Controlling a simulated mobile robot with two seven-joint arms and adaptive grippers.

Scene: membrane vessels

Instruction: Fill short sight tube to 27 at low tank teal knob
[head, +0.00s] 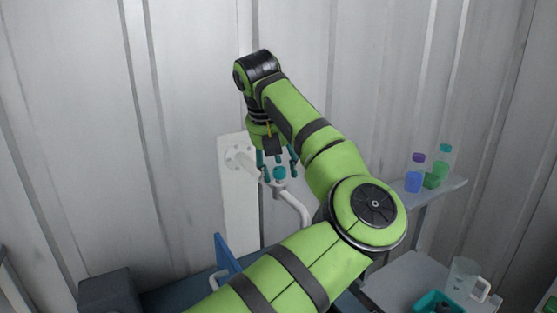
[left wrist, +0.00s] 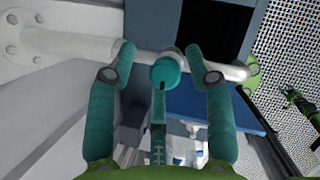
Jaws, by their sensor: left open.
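The teal knob (head: 280,173) sits on a white pipe that comes out of a pale wall plate (head: 240,205). My left gripper (head: 277,165) is open just above the knob, pointing down at it. In the left wrist view the knob (left wrist: 166,70) lies between the two teal fingers (left wrist: 160,56), with gaps on both sides. My right gripper is not in view.
The white pipe (head: 295,207) bends down to the right of the knob. A blue panel (head: 227,256) stands below. At right, a shelf (head: 455,184) holds bottles; below it are a clear jug (head: 462,276) and a teal tray (head: 425,301). A corrugated wall closes the back.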

